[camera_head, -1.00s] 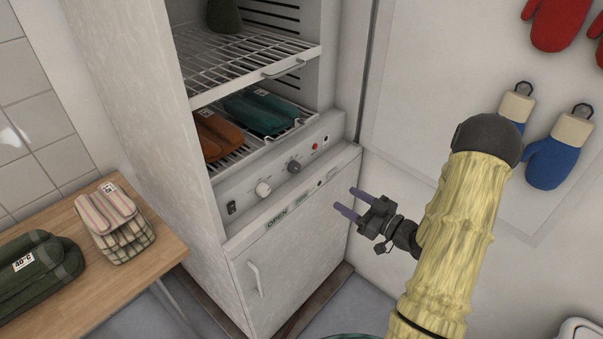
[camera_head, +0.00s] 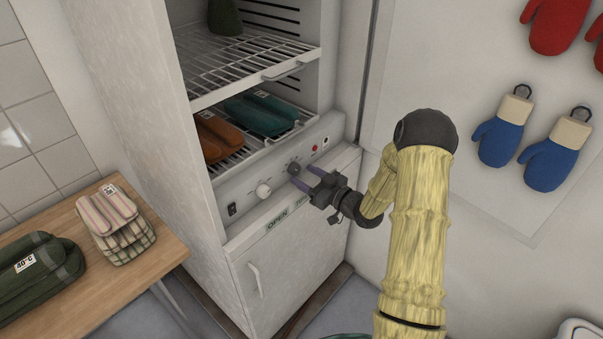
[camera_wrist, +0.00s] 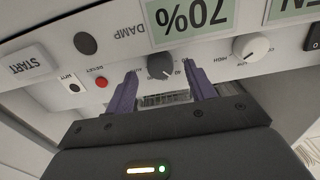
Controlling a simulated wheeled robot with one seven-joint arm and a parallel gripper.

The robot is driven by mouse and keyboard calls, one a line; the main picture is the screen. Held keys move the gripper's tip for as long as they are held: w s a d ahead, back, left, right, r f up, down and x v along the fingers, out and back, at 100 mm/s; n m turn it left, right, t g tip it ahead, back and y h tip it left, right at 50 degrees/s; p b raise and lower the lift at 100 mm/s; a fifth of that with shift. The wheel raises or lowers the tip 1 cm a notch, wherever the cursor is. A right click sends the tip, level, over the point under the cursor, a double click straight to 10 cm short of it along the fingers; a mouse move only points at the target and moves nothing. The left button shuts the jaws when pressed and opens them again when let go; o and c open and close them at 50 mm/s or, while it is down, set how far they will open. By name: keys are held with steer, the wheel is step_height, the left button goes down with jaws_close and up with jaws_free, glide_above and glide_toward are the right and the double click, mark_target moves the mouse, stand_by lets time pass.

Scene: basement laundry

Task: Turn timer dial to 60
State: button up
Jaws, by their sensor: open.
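A dark grey round dial (camera_head: 294,167) sits on the cabinet's control panel (camera_head: 240,190). In the wrist view the dark dial (camera_wrist: 160,66) lies between and just beyond the fingertips of my gripper (camera_wrist: 160,74). My gripper (camera_head: 304,177) is open and empty, its two purple fingers pointing at the panel. I cannot see the fingers touching the dial. A small pale mark shows on its face, but the scale around it is mostly unreadable. A white knob (camera_head: 263,190), also in the wrist view (camera_wrist: 250,47), is a separate control with low and high marks.
A red button (camera_head: 314,148) and a black switch (camera_head: 232,209) share the panel. Above it, wire shelves (camera_head: 245,60) hold orange mitts (camera_head: 218,138) and teal mitts (camera_head: 262,115). Blue mitts (camera_head: 553,160) hang on the right wall. A wooden table (camera_head: 150,260) stands at left.

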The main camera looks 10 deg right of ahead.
steer(key=shift+x, duration=1.1)
steer(key=shift+c, duration=0.4)
steer(key=c, duration=0.9)
steer(key=shift+m, duration=0.4)
steer(key=m+p, duration=0.2)
steer(key=m, duration=0.1)
steer(key=shift+r, duration=0.1)
steer(key=shift+m+p, duration=0.95)
steer(key=shift+m, duration=1.05)
steer(key=shift+s, duration=0.1)
